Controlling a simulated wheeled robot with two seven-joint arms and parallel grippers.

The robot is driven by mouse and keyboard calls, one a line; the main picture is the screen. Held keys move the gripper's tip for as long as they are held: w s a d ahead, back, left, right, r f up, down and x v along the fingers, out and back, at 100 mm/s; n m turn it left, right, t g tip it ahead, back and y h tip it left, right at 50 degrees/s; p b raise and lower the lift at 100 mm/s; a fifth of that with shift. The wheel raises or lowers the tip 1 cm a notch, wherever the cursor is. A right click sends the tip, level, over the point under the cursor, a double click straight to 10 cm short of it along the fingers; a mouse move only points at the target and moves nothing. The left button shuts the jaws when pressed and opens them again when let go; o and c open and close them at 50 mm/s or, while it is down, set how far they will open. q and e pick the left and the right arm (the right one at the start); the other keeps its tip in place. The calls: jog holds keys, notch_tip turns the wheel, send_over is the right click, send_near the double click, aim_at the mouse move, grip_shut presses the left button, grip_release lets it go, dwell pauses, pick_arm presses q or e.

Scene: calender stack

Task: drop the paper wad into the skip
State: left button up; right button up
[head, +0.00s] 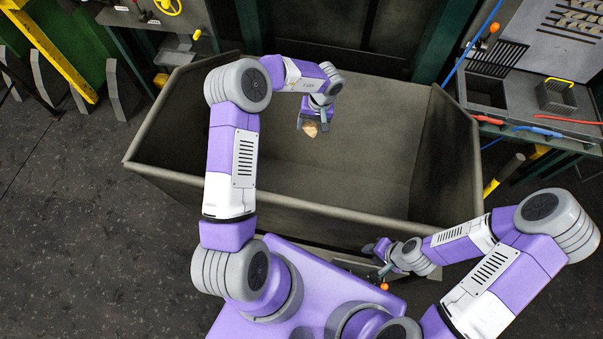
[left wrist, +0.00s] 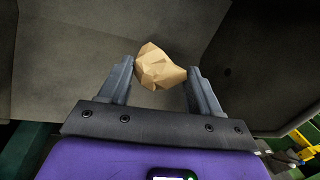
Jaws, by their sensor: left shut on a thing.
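The paper wad (left wrist: 160,68) is a crumpled tan lump between the fingers of my left gripper (left wrist: 160,85). In the head view the wad (head: 311,129) shows at the tip of my left gripper (head: 315,121), which is shut on it. The skip (head: 300,206) is a large open grey metal bin in front of me. My left arm reaches over its near rim, and the gripper with the wad is over the skip's interior. My right gripper (head: 378,248) is by the skip's near rim at the right; its fingers are too small to judge.
A bench with tools and a grey basket (head: 557,97) stands right of the skip. Green machinery with a yellow bar (head: 50,50) is at the upper left. Dark floor (head: 80,210) lies open at the left. The visible skip interior looks empty.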

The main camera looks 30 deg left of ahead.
pick_arm(q)
jog(key=shift+f, duration=0.35)
jog(key=o, duration=1.1)
jog(key=shift+r, duration=0.1)
jog(key=r, duration=0.2)
jog(key=d+r, duration=0.1)
jog(key=r, duration=0.4)
jog(key=shift+w+d+r, duration=0.15)
jog(key=shift+w, duration=0.1)
